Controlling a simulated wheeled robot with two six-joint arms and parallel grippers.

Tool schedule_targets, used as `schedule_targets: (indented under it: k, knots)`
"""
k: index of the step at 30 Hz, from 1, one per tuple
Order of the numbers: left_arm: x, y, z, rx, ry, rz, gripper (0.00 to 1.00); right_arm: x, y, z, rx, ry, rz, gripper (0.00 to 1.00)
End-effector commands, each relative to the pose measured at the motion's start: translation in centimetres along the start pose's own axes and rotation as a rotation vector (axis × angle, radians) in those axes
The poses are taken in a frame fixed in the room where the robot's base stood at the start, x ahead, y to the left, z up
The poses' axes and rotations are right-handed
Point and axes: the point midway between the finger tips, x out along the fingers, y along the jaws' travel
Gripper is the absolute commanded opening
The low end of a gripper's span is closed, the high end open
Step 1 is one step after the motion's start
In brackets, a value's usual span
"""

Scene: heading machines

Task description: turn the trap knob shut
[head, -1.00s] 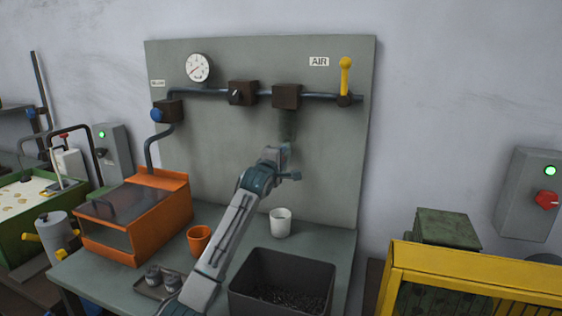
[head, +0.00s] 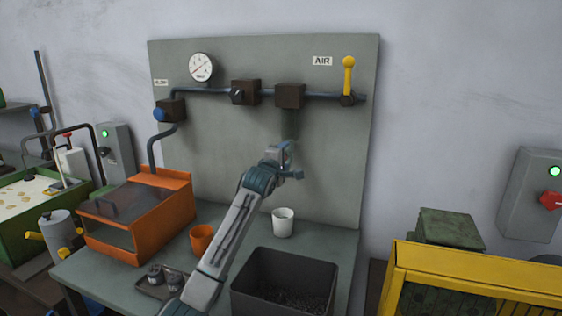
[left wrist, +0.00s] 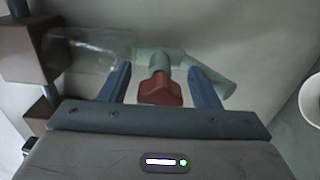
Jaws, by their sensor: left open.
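The trap knob (left wrist: 160,90) is a small red-brown handle on a pale green stem (left wrist: 158,62) in the left wrist view. A clear bowl (left wrist: 88,52) joins the stem at its left. My left gripper (left wrist: 158,70) is open, with one blue finger on each side of the knob and a gap showing on both sides. In the head view my left gripper (head: 290,159) is at the panel, below the dark block (head: 290,95) on the pipe. There the knob is hidden or too small to make out. My right gripper is not in view.
A yellow lever (head: 348,75) stands at the pipe's right end, and a dark valve block (head: 245,92) is left of the trap. Below are a white cup (head: 283,222), an orange cup (head: 201,238) and a dark bin (head: 283,257) on the bench. The panel (head: 335,160) right of my gripper is bare.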

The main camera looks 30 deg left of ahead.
Motion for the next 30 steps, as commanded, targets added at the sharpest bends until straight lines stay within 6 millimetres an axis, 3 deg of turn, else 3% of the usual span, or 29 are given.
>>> schedule_targets:
  k: [2, 6, 18, 30]
  knots:
    - [-0.6, -0.1, -0.1, 0.002, 0.000, 0.001, 0.57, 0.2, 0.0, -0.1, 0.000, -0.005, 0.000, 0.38]
    - [-2.6, -0.3, 0.0, 0.004, -0.001, 0.002, 0.57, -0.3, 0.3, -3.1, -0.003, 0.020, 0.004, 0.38]
    - [-9.4, -0.2, 0.0, 0.003, 0.000, 0.001, 0.57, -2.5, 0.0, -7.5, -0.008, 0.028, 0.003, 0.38]
    - [-10.6, 0.0, 0.0, 0.000, 0.000, 0.000, 0.57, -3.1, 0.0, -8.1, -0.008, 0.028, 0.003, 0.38]
